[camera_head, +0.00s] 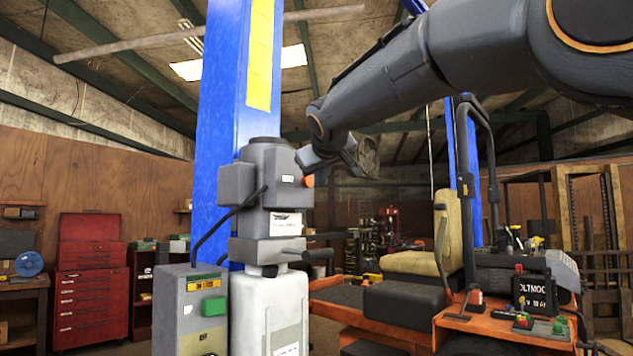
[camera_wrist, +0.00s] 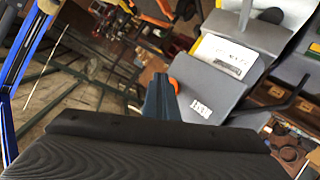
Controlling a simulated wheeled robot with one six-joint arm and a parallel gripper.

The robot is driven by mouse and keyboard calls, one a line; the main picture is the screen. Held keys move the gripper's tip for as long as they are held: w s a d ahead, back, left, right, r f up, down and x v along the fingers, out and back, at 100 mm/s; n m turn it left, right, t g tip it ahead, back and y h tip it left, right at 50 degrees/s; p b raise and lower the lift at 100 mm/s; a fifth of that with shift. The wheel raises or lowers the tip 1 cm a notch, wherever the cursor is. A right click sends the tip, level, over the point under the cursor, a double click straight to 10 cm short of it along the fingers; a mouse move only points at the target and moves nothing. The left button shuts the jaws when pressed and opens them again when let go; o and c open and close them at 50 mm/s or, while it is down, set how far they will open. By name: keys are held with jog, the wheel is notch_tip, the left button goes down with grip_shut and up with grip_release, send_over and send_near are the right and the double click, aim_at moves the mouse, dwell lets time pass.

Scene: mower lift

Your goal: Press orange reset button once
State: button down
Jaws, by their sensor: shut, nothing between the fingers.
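The orange reset button (camera_head: 308,181) sticks out from the right side of the grey motor housing (camera_head: 280,185) on the blue lift post. In the wrist view the orange button (camera_wrist: 174,85) shows as a small patch just right of the fingertips, partly hidden by them. My gripper (camera_head: 307,160) is shut and empty, close to the housing's right side and slightly above the button in the head view. The shut fingers also show in the wrist view (camera_wrist: 160,78). I cannot tell whether they touch the button or the housing.
A grey control box (camera_head: 190,310) with a green button (camera_head: 213,306) stands at the lower left. A black lever (camera_head: 318,254) juts right below the housing. The orange mower (camera_head: 485,322) with its tan seat stands to the right. A red tool chest (camera_head: 92,270) is behind left.

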dwell(0.5)
jog(key=shift+s+d, duration=0.6)
jog(key=shift+d, duration=0.1)
jog(key=shift+s+d+b, duration=0.25)
jog(key=shift+s+d, duration=0.55)
jog(key=shift+d, duration=0.2)
jog(key=shift+s+d+b, duration=0.25)
jog(key=shift+s+d, duration=0.5)
jog(key=shift+d, duration=0.25)
jog(key=shift+f, duration=0.1)
